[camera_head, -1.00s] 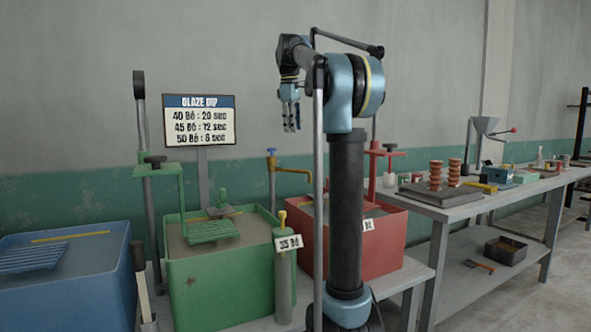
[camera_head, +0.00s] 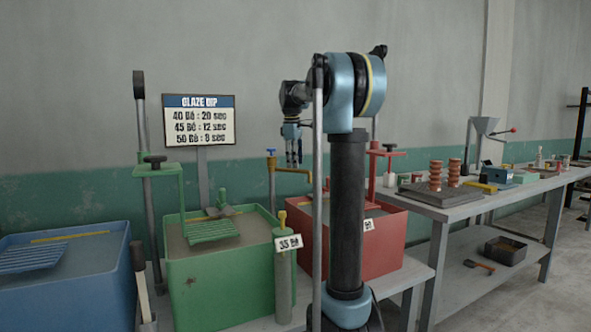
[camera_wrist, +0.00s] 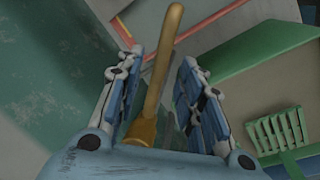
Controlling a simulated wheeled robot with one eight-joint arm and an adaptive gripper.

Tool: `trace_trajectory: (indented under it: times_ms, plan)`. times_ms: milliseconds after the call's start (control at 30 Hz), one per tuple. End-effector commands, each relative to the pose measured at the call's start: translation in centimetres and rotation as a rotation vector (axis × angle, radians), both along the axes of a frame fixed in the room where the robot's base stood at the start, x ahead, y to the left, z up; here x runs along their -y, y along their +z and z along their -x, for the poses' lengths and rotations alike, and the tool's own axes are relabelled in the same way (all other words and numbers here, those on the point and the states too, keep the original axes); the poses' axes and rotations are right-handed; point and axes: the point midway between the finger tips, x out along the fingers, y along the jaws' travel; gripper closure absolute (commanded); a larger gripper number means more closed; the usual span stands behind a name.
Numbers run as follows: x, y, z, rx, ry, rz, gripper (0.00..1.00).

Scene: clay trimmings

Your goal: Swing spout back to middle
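The brass spout (camera_head: 294,171) reaches rightward from the top of a standpipe with a blue handle (camera_head: 271,152), behind and between the green and red tanks. My gripper (camera_head: 293,163) points down just above the spout, its tips close to it. In the wrist view, my gripper (camera_wrist: 162,62) is open, with one finger on each side of the brass spout (camera_wrist: 166,55) as seen from above. A gap shows on both sides. I cannot tell whether the tips are down to the spout's level. The blue handle is hidden in the wrist view.
The green tank (camera_head: 225,285) with a green rack (camera_head: 212,230) stands left of the spout, the red tank (camera_head: 388,235) right. A blue tank (camera_head: 80,290) is farther left. A sign (camera_head: 199,120) stands behind. Air above the tanks is mostly clear.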

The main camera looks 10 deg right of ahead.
Motion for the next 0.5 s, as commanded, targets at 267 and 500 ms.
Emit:
trace_trajectory:
  times_ms: [267, 500]
  plan:
    - [0.2, -2.5, -0.4, 0.0, 0.0, 0.0, 0.65]
    - [0.2, -2.8, -0.5, 0.0, 0.0, 0.0, 0.65]
